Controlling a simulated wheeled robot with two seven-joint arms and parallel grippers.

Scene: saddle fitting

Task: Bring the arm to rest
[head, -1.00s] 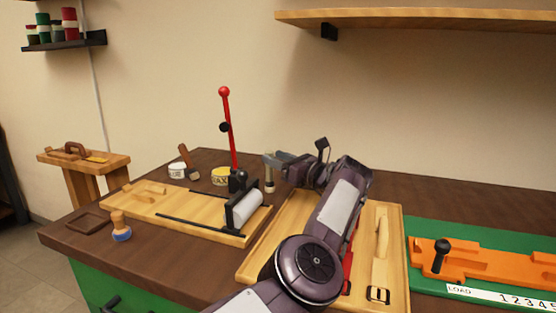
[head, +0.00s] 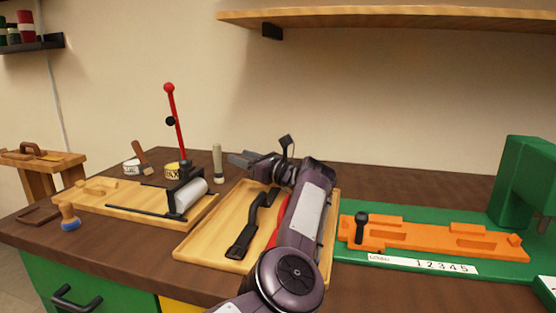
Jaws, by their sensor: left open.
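My left gripper (head: 239,159) reaches in over the wooden tray (head: 212,243), with my arm crossing the tray's right part. Its fingers point left above the tray's far left edge and hold nothing. A pale-topped upright handle (head: 218,162) stands just left of the fingertips, apart from them as far as I can tell. A black strap (head: 252,228) lies in the tray, left of my arm. A red piece (head: 280,224) shows partly beside my forearm. My arm hides much of the tray's right side. My right gripper is not in view.
A board with a roller (head: 188,195) and a red-knobbed lever (head: 175,122) stands at left. A round jar (head: 178,170) and a brush (head: 140,155) are behind it. An orange fixture (head: 430,238) on a green base lies right. A shelf (head: 400,17) hangs above.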

